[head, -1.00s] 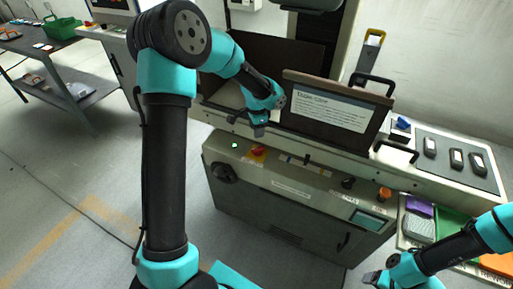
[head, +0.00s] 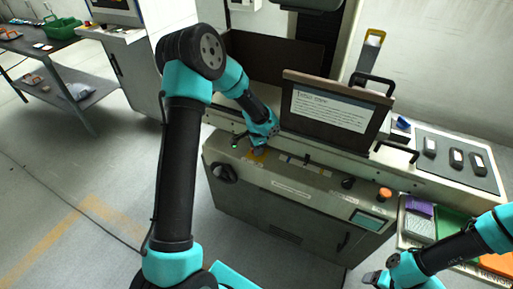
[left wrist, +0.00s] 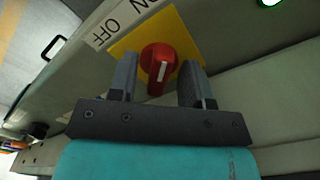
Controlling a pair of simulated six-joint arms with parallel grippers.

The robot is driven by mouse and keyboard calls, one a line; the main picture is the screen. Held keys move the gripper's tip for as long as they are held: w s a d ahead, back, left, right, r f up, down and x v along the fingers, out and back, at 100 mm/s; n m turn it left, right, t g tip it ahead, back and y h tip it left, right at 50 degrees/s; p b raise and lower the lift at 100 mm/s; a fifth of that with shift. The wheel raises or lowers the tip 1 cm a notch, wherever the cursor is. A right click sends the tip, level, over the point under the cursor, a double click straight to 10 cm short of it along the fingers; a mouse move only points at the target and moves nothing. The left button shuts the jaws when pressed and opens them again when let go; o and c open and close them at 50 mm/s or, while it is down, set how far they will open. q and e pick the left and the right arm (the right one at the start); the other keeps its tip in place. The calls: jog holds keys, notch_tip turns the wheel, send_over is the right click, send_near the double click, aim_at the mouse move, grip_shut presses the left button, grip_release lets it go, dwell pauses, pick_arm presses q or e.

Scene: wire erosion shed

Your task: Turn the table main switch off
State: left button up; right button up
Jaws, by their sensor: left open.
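The red rotary switch (left wrist: 158,60) sits on a yellow plate (left wrist: 128,47) in the left wrist view, with a white pointer mark on its face. A white label strip reading OFF (left wrist: 110,32) and a cut-off word ending in N lies beside the plate. My left gripper (left wrist: 159,68) is open, its fingers on either side of the red switch; I cannot tell whether they touch it. In the head view my left gripper (head: 248,146) covers the switch, and part of the yellow plate (head: 257,156) shows below it. My right gripper (head: 371,279) is at the lower right, its jaws unclear.
The grey cabinet (head: 285,215) carries a black knob (head: 225,173) on its front and an orange button (head: 384,194) to the right. A sign board (head: 335,112) stands just right of my left gripper. Coloured trays lie by my right arm.

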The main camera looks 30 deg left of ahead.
pick_arm(q)
grip_shut()
jog(key=shift+n, duration=0.5)
jog(key=n, duration=0.3)
jog(key=shift+d, duration=0.1)
jog(key=n, duration=0.5)
jog(key=shift+d, duration=0.1)
jog(key=n, duration=0.4)
jog(key=shift+d+n, duration=0.1)
jog(key=shift+n, duration=0.2)
jog(key=shift+d+n, duration=0.1)
jog(key=shift+n, duration=2.2)
jog(key=shift+w, duration=0.1)
